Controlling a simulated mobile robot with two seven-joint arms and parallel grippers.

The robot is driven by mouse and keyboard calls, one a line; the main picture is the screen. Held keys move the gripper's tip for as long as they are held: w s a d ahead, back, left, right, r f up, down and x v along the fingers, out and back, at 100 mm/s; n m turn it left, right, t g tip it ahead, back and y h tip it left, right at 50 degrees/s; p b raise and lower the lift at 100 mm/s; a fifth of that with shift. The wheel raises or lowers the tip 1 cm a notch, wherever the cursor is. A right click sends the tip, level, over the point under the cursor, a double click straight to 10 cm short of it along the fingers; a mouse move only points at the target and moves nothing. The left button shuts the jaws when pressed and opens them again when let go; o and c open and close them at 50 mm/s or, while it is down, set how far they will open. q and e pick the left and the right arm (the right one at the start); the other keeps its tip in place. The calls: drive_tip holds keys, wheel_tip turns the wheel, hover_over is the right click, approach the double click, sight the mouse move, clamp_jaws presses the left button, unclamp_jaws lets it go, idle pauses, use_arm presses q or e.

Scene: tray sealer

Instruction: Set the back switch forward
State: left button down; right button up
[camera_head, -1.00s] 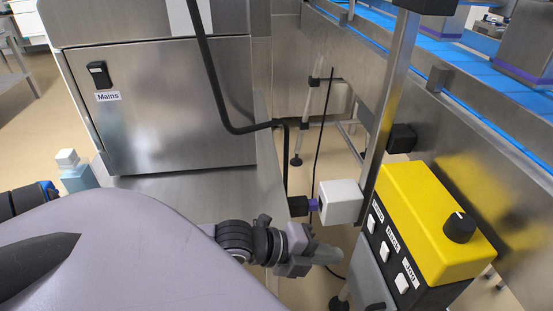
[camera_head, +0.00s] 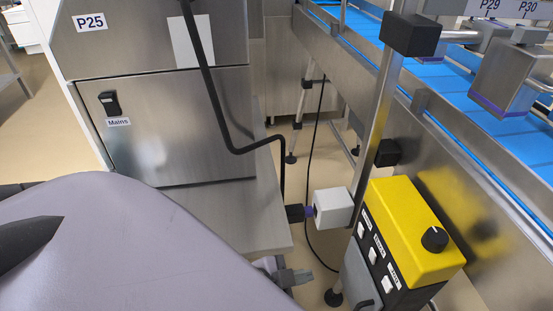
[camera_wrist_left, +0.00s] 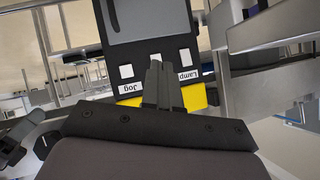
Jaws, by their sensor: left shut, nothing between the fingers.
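A control box with a yellow top (camera_head: 410,225) stands at the right of the head view. Its dark front face carries a row of three white rocker switches. The middle one, the back switch (camera_head: 373,255), sits between the other two. In the left wrist view the Jog switch (camera_wrist_left: 126,71) and Lamp switch (camera_wrist_left: 185,57) show on either side, and my fingers hide the middle of the row. My left gripper (camera_head: 301,277) is shut and empty, left of the box in the head view. Its fingertips (camera_wrist_left: 154,62) point at the switch panel; contact cannot be told. My right gripper is out of view.
A black knob (camera_head: 434,239) tops the box. A metal post (camera_head: 380,115) rises behind it, with a white sensor block (camera_head: 333,206) at its left. A steel cabinet with a Mains switch (camera_head: 109,103) stands left. A blue conveyor (camera_head: 455,80) runs at right.

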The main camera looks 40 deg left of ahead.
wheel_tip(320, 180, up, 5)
drive_tip(key=p, duration=0.4)
use_arm(q)
drive_tip(key=s+n, duration=0.2)
drive_tip(key=s+n+y, duration=0.1)
drive_tip(key=n, duration=0.1)
drive_tip(key=s+a+n, duration=0.1)
drive_tip(key=s+n, duration=0.1)
drive_tip(key=shift+s+n+g+y, duration=0.3)
drive_tip(key=shift+y, duration=0.1)
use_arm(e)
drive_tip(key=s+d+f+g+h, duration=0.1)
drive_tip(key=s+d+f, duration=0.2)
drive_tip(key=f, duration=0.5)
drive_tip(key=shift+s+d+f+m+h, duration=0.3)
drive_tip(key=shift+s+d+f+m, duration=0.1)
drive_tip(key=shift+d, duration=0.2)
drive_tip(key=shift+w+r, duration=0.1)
